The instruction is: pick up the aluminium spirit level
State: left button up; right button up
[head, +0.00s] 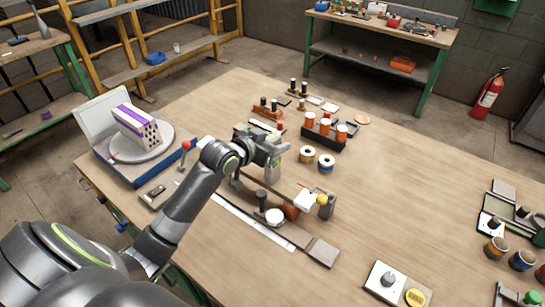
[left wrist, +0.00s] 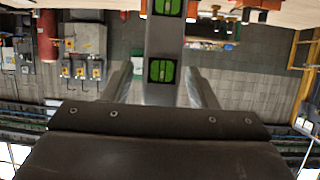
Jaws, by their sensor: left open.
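The aluminium spirit level (left wrist: 165,40) is a grey bar with green vials. In the left wrist view it runs between the two fingers of my left gripper (left wrist: 162,88). The fingers are open, with a gap showing on each side of the bar. In the head view my left gripper (head: 268,152) is over the middle of the workbench, and the level (head: 272,173) appears upright below it, its upper part largely hidden by the gripper. My right gripper is in neither view.
On the wooden workbench (head: 400,215), a turntable with a hollow brick (head: 138,127) stands at the left. A long pale strip (head: 245,222), a grey block (head: 323,252) and small tools lie in front of the gripper. The right-centre is clear.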

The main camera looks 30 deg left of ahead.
pick_arm(q)
jog(key=shift+x, duration=0.9)
grip_shut()
